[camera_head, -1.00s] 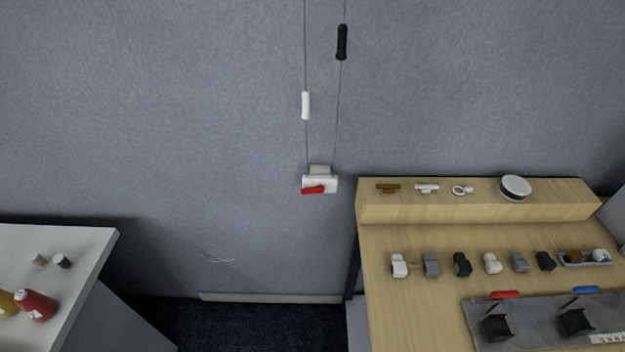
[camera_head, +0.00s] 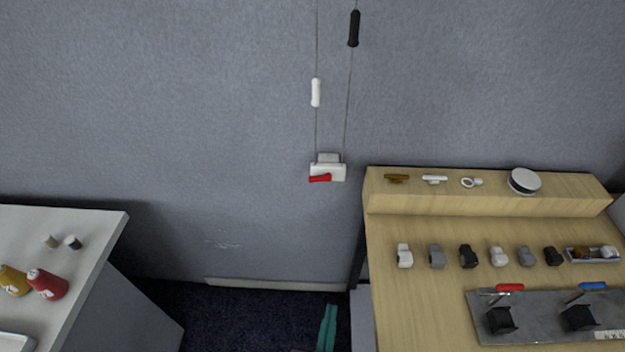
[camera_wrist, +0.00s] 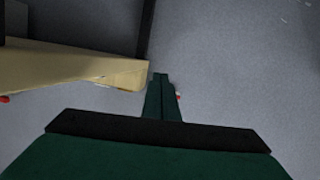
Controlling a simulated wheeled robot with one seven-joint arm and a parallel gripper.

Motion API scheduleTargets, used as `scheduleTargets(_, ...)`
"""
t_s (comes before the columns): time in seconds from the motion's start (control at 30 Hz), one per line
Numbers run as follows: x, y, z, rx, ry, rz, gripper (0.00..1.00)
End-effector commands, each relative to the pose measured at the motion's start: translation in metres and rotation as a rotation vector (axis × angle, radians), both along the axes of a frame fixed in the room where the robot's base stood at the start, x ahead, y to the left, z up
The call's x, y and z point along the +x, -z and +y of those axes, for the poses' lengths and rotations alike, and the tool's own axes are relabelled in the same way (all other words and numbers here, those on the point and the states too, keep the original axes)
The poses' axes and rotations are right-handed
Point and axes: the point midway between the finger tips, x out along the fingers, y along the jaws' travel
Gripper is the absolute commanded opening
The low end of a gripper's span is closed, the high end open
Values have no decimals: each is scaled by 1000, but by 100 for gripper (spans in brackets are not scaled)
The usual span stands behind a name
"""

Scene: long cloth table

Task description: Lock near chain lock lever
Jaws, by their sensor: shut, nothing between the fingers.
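The chain lock (camera_head: 330,167) is a small white block on the grey wall, hanging at the lower ends of two thin cords. Its red lever (camera_head: 320,178) lies nearly level along the front lower left of the block. In the wrist view a small red and white bit (camera_wrist: 178,96), probably the lever and lock, shows just right of my fingers and is mostly hidden. My gripper (camera_head: 330,310) is green, at the bottom of the head view, well below the lock and apart from it. It also shows in the wrist view (camera_wrist: 160,77), with its fingers together and empty.
A white handle (camera_head: 315,93) and a black handle (camera_head: 353,28) are on the cords. A wooden bench (camera_head: 410,310) with several small parts stands right. A white table (camera_head: 85,225) with bottles stands left. Between them the dark floor (camera_head: 235,315) is open.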

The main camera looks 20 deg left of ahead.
Motion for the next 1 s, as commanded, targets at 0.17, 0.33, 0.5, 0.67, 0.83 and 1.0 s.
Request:
scheduleTargets(0.17,54,-25,25,-21,-42,-13,0)
scheduleTargets(0.33,98,-53,47,-45,-74,-16,0)
scheduleTargets(0.5,134,-89,70,-71,-104,-20,0)
scheduleTargets(0.67,162,-128,92,-96,-127,-24,0)
scheduleTargets(0.83,180,-165,110,-117,-144,-25,0)
scheduleTargets(1.0,187,-187,120,-130,-152,-23,0)
